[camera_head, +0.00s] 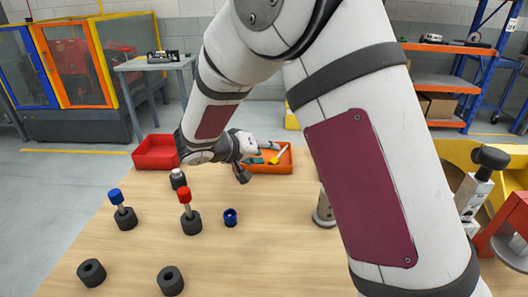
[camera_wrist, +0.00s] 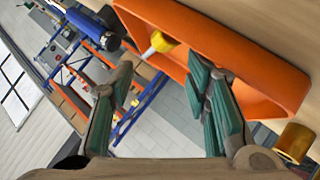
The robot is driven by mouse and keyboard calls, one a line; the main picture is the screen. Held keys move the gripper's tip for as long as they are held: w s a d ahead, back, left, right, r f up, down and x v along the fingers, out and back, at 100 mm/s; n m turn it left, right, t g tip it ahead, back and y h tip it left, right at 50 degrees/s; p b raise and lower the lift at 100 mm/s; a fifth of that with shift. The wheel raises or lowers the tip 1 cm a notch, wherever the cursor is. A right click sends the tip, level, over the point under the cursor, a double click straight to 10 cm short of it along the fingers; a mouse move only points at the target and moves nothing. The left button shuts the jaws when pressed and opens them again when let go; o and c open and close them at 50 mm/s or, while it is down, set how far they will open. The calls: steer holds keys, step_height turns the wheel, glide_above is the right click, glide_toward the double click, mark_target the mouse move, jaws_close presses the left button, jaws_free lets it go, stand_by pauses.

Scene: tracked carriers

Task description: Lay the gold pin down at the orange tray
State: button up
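The orange tray (camera_head: 289,166) stands at the back of the table in the head view. It fills the upper right of the wrist view (camera_wrist: 240,45). A pin with a yellow-gold head and pale shaft, apparently the gold pin (camera_head: 280,156), lies tilted in the tray. It also shows against the tray wall in the wrist view (camera_wrist: 160,42). My gripper (camera_head: 262,153) is at the tray's left part. In the wrist view its teal-padded fingers (camera_wrist: 160,80) are wide apart with nothing between them. The pin is beyond the fingertips, apart from them.
A red tray (camera_head: 155,153) stands left of my wrist. A blue-topped pin (camera_head: 118,203) and a red-topped pin (camera_head: 186,203) stand in black holders. The table's front middle is clear.

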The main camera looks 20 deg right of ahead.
steer(key=v, duration=1.2)
stand_by(0.4)
